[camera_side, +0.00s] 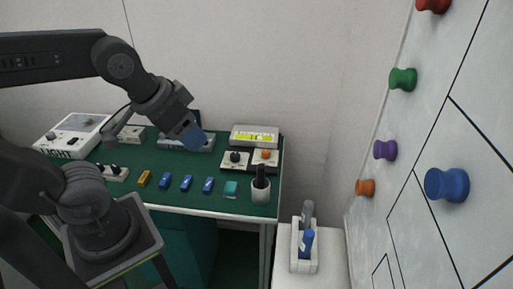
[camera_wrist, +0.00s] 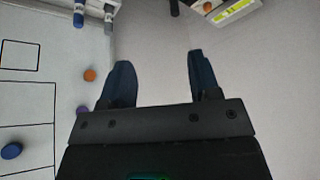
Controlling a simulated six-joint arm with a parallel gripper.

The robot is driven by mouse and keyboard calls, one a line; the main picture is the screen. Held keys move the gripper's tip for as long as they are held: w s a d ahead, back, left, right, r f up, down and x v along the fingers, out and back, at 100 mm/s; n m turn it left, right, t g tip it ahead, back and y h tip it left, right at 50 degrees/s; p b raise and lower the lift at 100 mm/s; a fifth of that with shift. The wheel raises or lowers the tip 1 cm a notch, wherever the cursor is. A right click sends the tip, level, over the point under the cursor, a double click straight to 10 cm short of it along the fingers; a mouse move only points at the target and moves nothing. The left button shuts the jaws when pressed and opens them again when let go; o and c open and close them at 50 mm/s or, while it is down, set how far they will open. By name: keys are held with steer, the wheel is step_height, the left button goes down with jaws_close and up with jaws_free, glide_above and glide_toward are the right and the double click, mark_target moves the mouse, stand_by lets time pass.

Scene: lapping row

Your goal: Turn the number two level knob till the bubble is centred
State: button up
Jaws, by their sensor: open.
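A white level unit with a yellow-green vial (camera_side: 254,137) stands at the back right of the green table; the vial also shows at the top right of the wrist view (camera_wrist: 233,11). The bubble is too small to make out. In front of it are two plates, one with a black knob (camera_side: 235,157) and one with an orange knob (camera_side: 265,154). I cannot read their numbers. My gripper (camera_side: 193,138) is in the air above the table, left of the knobs, in the side view. In the wrist view my gripper (camera_wrist: 160,72) is open with nothing between its fingers.
A white cup (camera_side: 260,192) with dark items stands at the table's front right. A white holder (camera_side: 304,250) stands off the table. Coloured knobs (camera_side: 447,184) stick out from the right-hand wall.

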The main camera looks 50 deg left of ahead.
steer(key=w+a+r+n+g, duration=0.2)
steer(key=w+n, duration=0.2)
steer(key=w, duration=0.6)
steer(key=n+g, duration=0.4)
steer(key=n, duration=0.7)
glide_above(266, 151)
step_height(266, 151, down, 21)
step_height(266, 151, down, 13)
steer(key=shift+r, duration=0.1)
steer(key=shift+c, duration=0.3)
steer(key=c, duration=0.9)
